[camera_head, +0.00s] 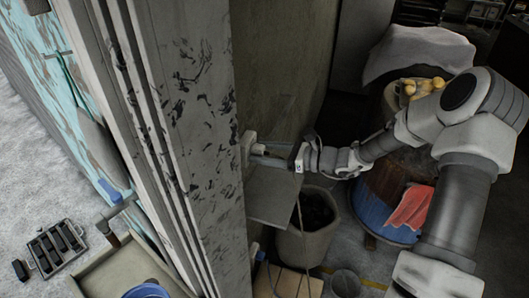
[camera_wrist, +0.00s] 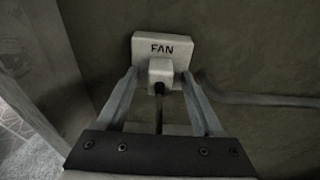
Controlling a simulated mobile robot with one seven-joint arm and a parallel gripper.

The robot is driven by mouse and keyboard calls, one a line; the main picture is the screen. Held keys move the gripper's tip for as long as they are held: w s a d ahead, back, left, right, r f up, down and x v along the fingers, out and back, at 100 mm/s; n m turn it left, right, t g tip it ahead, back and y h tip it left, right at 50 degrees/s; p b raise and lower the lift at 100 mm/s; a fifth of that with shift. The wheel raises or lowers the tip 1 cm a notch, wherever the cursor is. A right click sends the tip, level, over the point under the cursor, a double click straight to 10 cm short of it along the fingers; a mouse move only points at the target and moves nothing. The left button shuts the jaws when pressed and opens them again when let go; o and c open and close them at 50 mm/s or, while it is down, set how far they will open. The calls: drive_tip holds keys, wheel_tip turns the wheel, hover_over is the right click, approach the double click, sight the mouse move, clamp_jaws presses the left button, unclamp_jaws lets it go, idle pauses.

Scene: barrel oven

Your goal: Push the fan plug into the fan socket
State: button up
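The fan socket (camera_wrist: 162,48) is a pale box marked FAN on the dull wall in the wrist view. The fan plug (camera_wrist: 160,69), a small pale block with a dark cable, sits against the lower middle of the socket's face. No gap shows between them, but how deep the prongs are is hidden. My gripper (camera_wrist: 160,78) has one finger on each side of the plug, with visible gaps on both sides, so it is open around it. In the head view my gripper (camera_head: 266,155) reaches to the wall near a small pale box; the plug is hard to make out there.
A grey conduit (camera_wrist: 262,99) runs right from near the socket. In the head view a small shelf (camera_head: 272,198) lies below my gripper, with a bin (camera_head: 307,243) under it. A barrel (camera_head: 385,212) with a red cloth (camera_head: 411,207) stands at right. A thick post (camera_head: 195,120) is at left.

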drive_tip(key=v, duration=1.7)
drive_tip(key=shift+d+p, duration=0.2)
drive_tip(key=shift+p, duration=0.25)
drive_tip(key=shift+s+a, duration=0.1)
drive_tip(key=shift+s, duration=0.05)
